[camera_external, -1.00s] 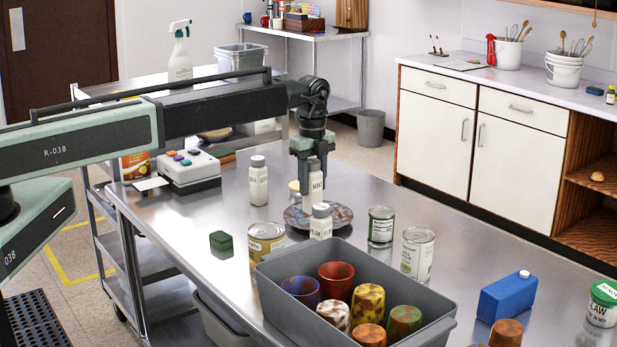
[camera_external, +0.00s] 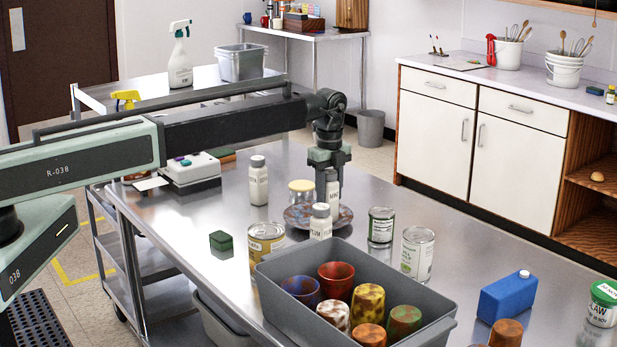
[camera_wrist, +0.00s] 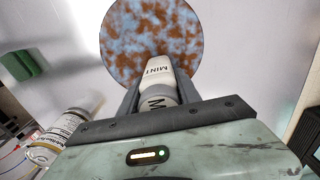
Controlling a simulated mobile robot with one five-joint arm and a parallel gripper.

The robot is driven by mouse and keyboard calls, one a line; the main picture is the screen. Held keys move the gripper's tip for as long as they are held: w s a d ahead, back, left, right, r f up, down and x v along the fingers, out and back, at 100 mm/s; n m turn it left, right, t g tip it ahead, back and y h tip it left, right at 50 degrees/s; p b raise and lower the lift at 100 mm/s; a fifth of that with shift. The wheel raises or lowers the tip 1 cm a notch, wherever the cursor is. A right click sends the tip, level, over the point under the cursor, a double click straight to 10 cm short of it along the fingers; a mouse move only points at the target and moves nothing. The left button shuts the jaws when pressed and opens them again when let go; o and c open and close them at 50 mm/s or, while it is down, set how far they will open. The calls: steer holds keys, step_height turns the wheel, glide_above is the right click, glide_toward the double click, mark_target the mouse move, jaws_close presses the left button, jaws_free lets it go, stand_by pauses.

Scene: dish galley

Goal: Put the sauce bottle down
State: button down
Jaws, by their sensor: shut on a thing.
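My gripper (camera_external: 331,178) is shut on a white sauce bottle (camera_external: 332,190) marked MINT. The bottle looks upright in the external view and shows between the fingers in the wrist view (camera_wrist: 159,77). It is over or beside the back right part of a round, mottled brown and blue plate (camera_external: 298,223); I cannot tell whether its base touches anything. In the wrist view the plate (camera_wrist: 130,30) lies beyond the bottle. A second white bottle (camera_external: 321,224) stands in front of the plate and hides part of it. A third white bottle (camera_external: 258,184) stands to the left.
A grey bin (camera_external: 350,255) of colourful cups stands in front. Cans (camera_external: 381,226) stand right of the plate, another can (camera_external: 266,243) front left. A jar with a yellowish lid (camera_external: 301,192) is close behind the plate. A green block (camera_external: 222,242) lies left. The steel table is clear at back right.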

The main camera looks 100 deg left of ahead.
steer(key=shift+f+b, duration=0.4)
steer(key=shift+f, duration=0.1)
steer(key=c, duration=0.9)
jaws_free()
steer(key=shift+o, duration=0.2)
steer(key=shift+r, duration=0.15)
step_height(320, 180, up, 13)
steer(key=p, duration=1.3)
